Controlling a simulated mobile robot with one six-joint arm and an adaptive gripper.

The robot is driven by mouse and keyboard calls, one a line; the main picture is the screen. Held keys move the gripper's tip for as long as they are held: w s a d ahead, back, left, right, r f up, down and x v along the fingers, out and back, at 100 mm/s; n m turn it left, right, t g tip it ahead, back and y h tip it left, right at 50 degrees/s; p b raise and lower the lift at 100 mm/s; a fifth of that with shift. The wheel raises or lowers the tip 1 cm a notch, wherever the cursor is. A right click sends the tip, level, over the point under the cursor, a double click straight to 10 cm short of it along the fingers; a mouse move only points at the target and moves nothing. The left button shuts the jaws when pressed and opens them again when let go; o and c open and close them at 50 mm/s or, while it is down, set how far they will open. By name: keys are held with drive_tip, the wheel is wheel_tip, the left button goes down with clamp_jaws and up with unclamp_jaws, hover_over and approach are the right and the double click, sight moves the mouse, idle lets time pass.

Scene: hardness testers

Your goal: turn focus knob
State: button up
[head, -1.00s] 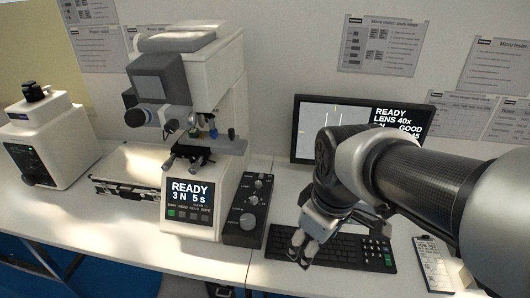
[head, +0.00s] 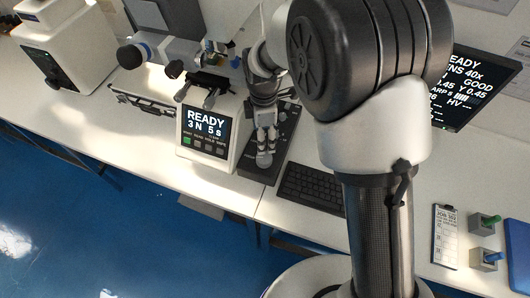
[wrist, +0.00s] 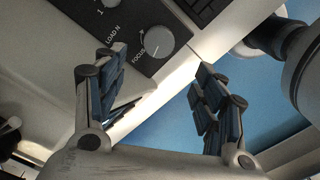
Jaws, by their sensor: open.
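The focus knob (wrist: 157,42) is a round grey dial with a pointer line, labelled FOCUS, on a black control box (wrist: 178,18). My gripper (wrist: 158,64) is open and empty, its fingertips to either side of and below the knob in the wrist view. I see no contact with it. A LOAD N dial (wrist: 97,5) is partly in the wrist view.
The hardness tester's display (head: 207,124) reads READY 3 N 5 s, just left of the box. A keyboard (head: 311,187) lies close on the right, with a monitor (head: 472,88) behind. A clipboard (head: 446,236) lies at the right. The table's front edge is near.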

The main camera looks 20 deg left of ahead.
sight(264, 157)
wheel_tip(264, 157, down, 12)
drive_tip(key=shift+w+f+b, duration=0.15)
drive_tip(key=shift+f+b, duration=0.05)
drive_tip(key=shift+b, duration=1.05)
drive_tip(key=shift+c, duration=0.6)
drive_tip(key=c, duration=0.9)
